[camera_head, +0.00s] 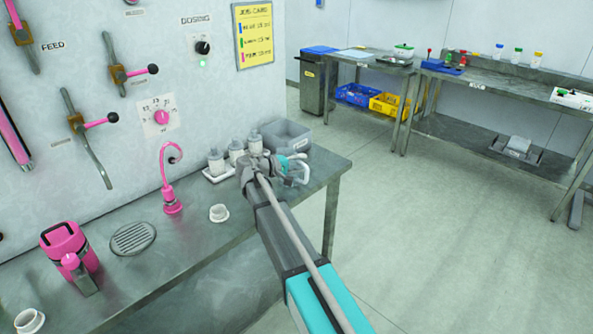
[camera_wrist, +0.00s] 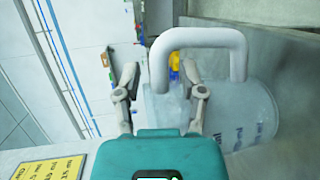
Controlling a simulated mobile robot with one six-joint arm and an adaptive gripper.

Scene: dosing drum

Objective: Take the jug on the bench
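The jug (camera_wrist: 250,110) is clear, with blue print on its side and a thick white handle (camera_wrist: 205,38). It fills the right of the wrist view. In the head view, its white handle (camera_head: 303,170) shows at the bench's far right end, with the body largely hidden behind my gripper (camera_head: 283,166). In the wrist view, my gripper (camera_wrist: 164,86) is open, its two grey fingers apart. One leg of the handle appears between them; I cannot tell whether either finger touches it.
On the bench (camera_head: 195,258), white bottles on a tray (camera_head: 220,175) and a grey bin (camera_head: 287,135) stand close to my gripper. A pink tap (camera_head: 172,190), white cup (camera_head: 219,213) and pink container (camera_head: 70,255) are further left. Open floor (camera_head: 430,230) lies right of the bench.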

